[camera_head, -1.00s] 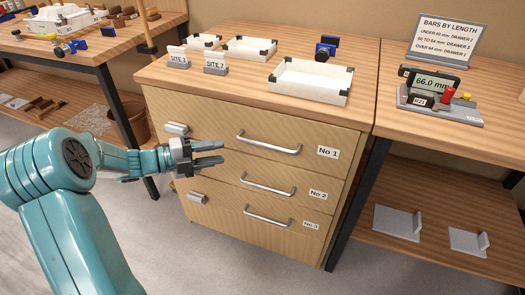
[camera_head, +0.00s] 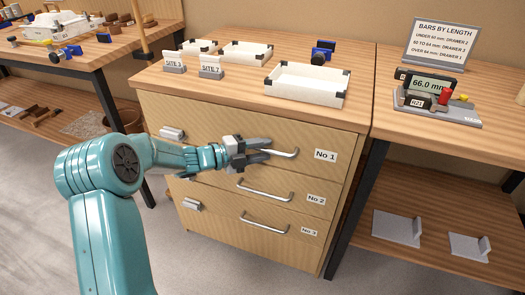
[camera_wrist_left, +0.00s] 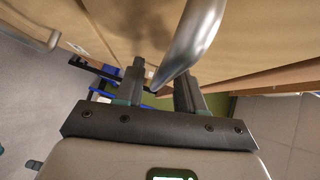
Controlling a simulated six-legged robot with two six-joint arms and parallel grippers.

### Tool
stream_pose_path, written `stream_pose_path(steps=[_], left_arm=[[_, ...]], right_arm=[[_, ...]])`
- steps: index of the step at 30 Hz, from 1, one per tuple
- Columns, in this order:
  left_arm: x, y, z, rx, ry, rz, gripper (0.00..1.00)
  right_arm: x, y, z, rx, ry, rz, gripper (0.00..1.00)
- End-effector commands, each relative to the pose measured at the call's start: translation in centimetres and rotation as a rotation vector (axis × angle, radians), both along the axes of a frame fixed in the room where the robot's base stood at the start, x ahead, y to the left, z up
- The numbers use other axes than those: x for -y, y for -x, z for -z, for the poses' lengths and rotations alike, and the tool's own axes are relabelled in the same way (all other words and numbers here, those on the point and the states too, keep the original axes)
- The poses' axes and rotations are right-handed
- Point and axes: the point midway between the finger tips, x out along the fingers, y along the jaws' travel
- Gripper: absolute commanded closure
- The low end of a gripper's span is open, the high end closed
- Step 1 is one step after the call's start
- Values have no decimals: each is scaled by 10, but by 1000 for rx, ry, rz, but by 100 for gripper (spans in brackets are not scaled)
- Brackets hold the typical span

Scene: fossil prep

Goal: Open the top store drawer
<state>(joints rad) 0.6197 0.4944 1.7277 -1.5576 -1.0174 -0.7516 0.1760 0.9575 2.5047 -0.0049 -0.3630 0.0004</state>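The top store drawer (camera_head: 222,122), labelled No 1, is shut in the wooden cabinet. Its silver bar handle (camera_head: 291,153) is partly hidden behind my left gripper (camera_head: 270,148), whose fingers reach across the handle's left part. In the left wrist view the handle (camera_wrist_left: 192,38) runs down from the top to the gap between the fingertips of my left gripper (camera_wrist_left: 161,82). The fingers are apart, and a gap shows between them and the bar. I cannot tell whether either finger touches it. My right gripper is in neither view.
Drawers No 2 (camera_head: 220,172) and No 3 (camera_head: 222,213) below are shut, each with a bar handle. White trays (camera_head: 305,83) and site signs (camera_head: 210,67) stand on the cabinet top. A gauge (camera_head: 432,100) stands on the bench to the right. Floor in front is clear.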

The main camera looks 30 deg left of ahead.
Motion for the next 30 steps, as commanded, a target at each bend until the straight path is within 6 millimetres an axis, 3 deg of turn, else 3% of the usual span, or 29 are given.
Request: stream_pose_path(steps=[10, 11, 14, 30], left_arm=[[3, -5, 1, -1, 1, 0, 62], [3, -5, 1, -1, 1, 0, 68], [3, -5, 1, -1, 1, 0, 100], [3, -3, 1, 0, 0, 0, 100]], right_arm=[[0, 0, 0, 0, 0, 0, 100], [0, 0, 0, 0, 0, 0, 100], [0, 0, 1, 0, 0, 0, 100], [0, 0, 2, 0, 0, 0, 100]])
